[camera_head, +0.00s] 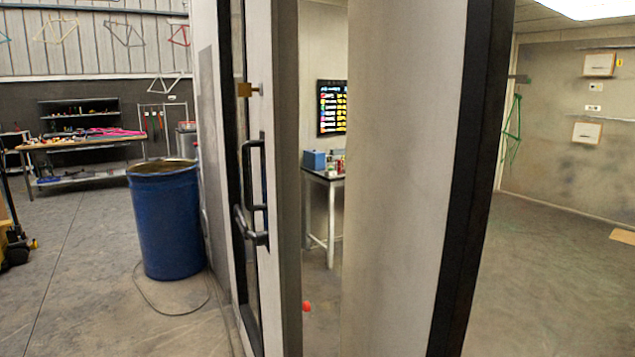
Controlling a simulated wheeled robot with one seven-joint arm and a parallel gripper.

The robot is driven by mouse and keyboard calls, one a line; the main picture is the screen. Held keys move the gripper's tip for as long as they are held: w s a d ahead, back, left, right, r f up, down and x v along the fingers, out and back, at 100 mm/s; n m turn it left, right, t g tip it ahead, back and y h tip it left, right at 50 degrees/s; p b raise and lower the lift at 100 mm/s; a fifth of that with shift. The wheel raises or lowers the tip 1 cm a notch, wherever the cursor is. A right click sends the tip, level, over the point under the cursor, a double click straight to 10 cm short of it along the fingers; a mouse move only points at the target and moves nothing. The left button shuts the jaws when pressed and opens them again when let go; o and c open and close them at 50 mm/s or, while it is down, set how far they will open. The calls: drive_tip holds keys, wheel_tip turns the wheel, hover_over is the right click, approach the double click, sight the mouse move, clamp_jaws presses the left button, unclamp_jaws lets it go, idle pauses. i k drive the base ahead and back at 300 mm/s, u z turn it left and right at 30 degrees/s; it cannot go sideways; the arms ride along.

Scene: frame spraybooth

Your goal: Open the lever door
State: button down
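The door (286,200) is a pale, tall panel left of centre, seen at a steep angle, almost edge-on. Black handle hardware is on its left face: an upright bar (247,175) and, below it, a short lever-like piece (250,235). A brass-coloured fitting (245,90) sits higher up. Right of the door edge, a narrow upright strip shows a room behind; I cannot tell if it is an open gap or glass. My gripper is not in view, and nothing is seen touching the handle.
A blue drum (165,222) stands on the floor left of the door. A wide pale panel (400,180) with a black edge (473,180) fills the centre right. A small table (322,177) shows through the strip. Open floor (75,290) lies at left.

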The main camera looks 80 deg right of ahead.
sight(271, 152)
drive_tip(key=k, duration=0.4)
drive_tip(key=z, duration=0.7)
